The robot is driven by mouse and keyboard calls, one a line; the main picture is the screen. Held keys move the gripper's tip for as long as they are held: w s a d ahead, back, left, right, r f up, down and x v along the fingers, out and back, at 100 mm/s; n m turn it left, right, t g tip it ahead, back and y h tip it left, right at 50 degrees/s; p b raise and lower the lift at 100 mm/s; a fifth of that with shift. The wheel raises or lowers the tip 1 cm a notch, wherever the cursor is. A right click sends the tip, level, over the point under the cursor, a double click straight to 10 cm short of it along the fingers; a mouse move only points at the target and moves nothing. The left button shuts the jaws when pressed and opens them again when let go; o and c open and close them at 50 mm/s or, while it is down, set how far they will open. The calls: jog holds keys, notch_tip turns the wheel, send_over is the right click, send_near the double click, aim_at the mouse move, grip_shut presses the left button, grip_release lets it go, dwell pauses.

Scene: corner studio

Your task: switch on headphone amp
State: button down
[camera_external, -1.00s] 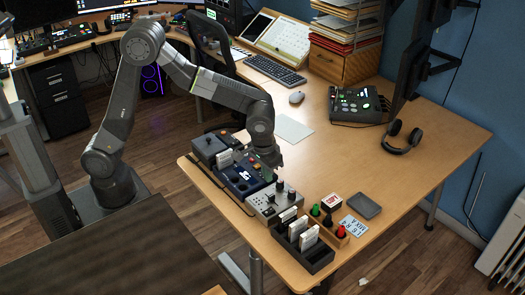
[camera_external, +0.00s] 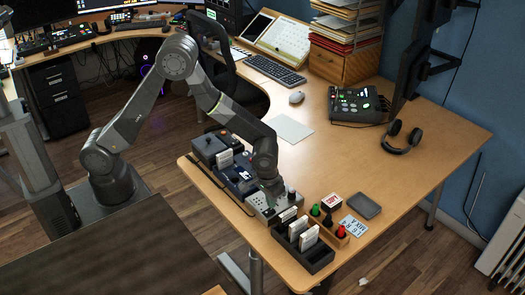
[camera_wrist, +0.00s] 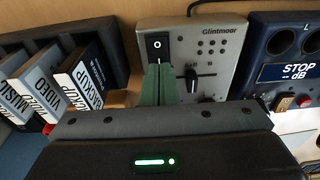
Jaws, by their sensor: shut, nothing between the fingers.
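A grey box lettered "Glintmoor" (camera_wrist: 222,55) fills the middle of the wrist view, with a slider, small knobs and a black rocker switch (camera_wrist: 158,45) marked O. I see no label naming it a headphone amp. In the external view the grey box (camera_external: 256,203) sits near the table's front edge, partly behind my arm. My gripper (camera_wrist: 160,70) is shut and empty, its green fingers pointing at the lower end of the rocker. Whether they touch it I cannot tell. In the external view my gripper (camera_external: 277,202) is low over this box.
A dark blue unit reading "STOP dB" (camera_wrist: 286,72) stands right of the box in the wrist view. A black rack (camera_wrist: 100,40) with labelled cases is on the left. Red and green stampers (camera_external: 315,210) stand near the rack.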

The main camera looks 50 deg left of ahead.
jog(key=shift+w+f, duration=0.1)
jog(key=shift+f, duration=0.4)
jog(key=shift+f+b, duration=0.3)
jog(key=shift+b, duration=0.2)
jog(key=shift+r, duration=0.15)
jog(key=shift+s+r, duration=0.1)
jog(key=shift+s, duration=0.7)
jog(key=shift+r, duration=0.15)
